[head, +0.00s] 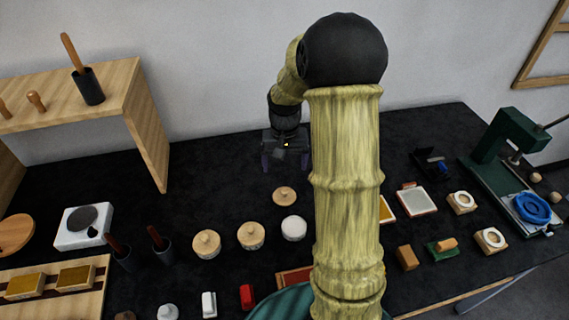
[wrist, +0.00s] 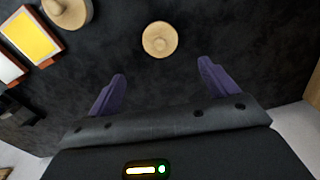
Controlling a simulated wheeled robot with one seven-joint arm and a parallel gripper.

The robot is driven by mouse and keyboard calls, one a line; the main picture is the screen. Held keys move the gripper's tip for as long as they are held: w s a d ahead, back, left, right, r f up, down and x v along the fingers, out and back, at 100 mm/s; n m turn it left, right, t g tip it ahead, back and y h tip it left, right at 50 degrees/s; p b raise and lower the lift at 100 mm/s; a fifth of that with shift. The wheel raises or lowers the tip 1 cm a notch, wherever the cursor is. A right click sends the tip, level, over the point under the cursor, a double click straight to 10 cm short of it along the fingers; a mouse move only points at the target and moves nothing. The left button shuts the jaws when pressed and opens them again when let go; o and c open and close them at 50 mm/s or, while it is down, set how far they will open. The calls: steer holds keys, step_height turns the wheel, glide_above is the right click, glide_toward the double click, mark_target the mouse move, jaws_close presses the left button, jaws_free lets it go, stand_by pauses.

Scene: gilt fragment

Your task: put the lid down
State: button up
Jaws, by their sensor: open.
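A small round wooden lid with a knob (head: 284,195) lies on the dark tabletop, apart from the jars. A round wooden piece that looks like this lid (wrist: 160,40) shows in the wrist view, beyond my fingertips and between their lines. My gripper (head: 285,163) hangs above the table, behind the lid in the head view. In the wrist view my gripper (wrist: 161,72) has its two purple fingers wide apart with nothing between them. Two wooden-lidded round jars (head: 206,243) (head: 251,235) and a white round one (head: 294,227) stand nearer.
A wooden shelf (head: 70,97) stands at the back left. A white scale (head: 83,226) and dark cups with handled tools (head: 162,250) are on the left. A green press (head: 505,150) stands on the right.

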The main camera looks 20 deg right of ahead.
steer(key=s+a+r+n+t, duration=0.2)
steer(key=s+a+n, duration=0.2)
steer(key=s+a, duration=0.6)
steer(key=s, duration=0.4)
steer(key=shift+s+r+t, duration=0.3)
steer(key=shift+r, duration=0.1)
steer(key=shift+a, duration=0.1)
steer(key=shift+p+v, duration=0.8)
steer(key=shift+w, duration=0.2)
